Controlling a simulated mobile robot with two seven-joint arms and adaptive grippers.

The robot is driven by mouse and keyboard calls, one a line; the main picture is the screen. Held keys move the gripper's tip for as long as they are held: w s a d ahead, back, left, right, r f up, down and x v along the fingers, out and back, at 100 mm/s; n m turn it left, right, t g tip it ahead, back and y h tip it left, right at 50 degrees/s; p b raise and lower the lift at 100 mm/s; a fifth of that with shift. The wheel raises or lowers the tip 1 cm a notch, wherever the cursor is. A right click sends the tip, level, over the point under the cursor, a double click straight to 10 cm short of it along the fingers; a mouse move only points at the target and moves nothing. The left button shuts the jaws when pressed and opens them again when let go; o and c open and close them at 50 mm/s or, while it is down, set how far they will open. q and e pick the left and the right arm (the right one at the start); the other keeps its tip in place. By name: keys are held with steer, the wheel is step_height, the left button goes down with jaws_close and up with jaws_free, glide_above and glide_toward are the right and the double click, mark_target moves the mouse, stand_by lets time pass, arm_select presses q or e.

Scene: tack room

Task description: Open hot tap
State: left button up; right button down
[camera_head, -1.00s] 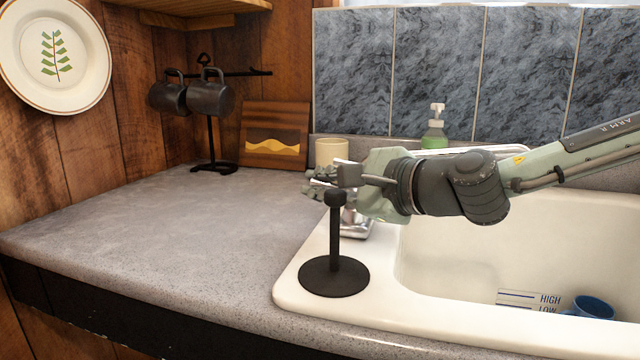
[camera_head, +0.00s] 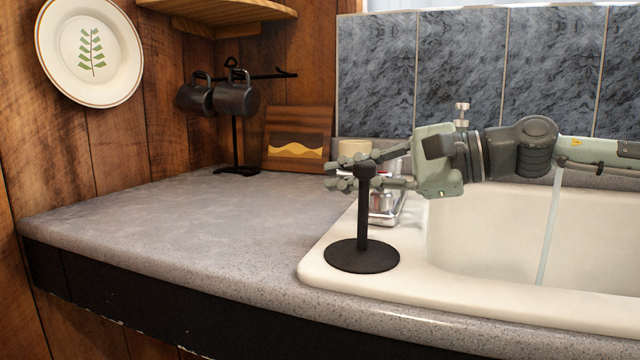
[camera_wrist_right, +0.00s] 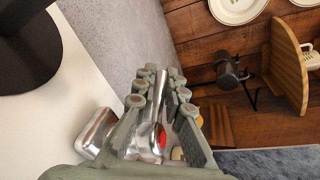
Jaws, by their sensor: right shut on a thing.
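The hot tap is a chrome fitting (camera_head: 386,212) at the sink's back left corner, largely hidden by my gripper and a black stand in the head view. In the right wrist view its shiny lever (camera_wrist_right: 158,98) lies between the fingers, with a red mark (camera_wrist_right: 162,136) beside it. My right gripper (camera_head: 345,176) reaches in from the right over the sink and is shut on this lever; its fingers also show in the right wrist view (camera_wrist_right: 158,88). A thin, clear stream of water (camera_head: 550,230) falls into the basin. My left gripper is out of view.
The black stand (camera_head: 363,225) with a round base stands on the sink's near left corner, in front of my fingers. Dark mugs (camera_head: 237,100) hang on a rack at the back. The grey counter (camera_head: 190,220) on the left is clear.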

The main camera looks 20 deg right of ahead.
mark_target(346, 173)
steer(key=shift+s+n+g+y, duration=0.25)
steer(key=shift+n+g+y, duration=0.25)
steer(key=shift+n+g, duration=0.1)
steer(key=c, duration=1.6)
jaws_free()
steer(key=shift+a, duration=0.1)
steer(key=shift+r, duration=0.1)
step_height(346, 173, up, 10)
steer(key=shift+f, duration=0.1)
steer(key=shift+c, duration=0.4)
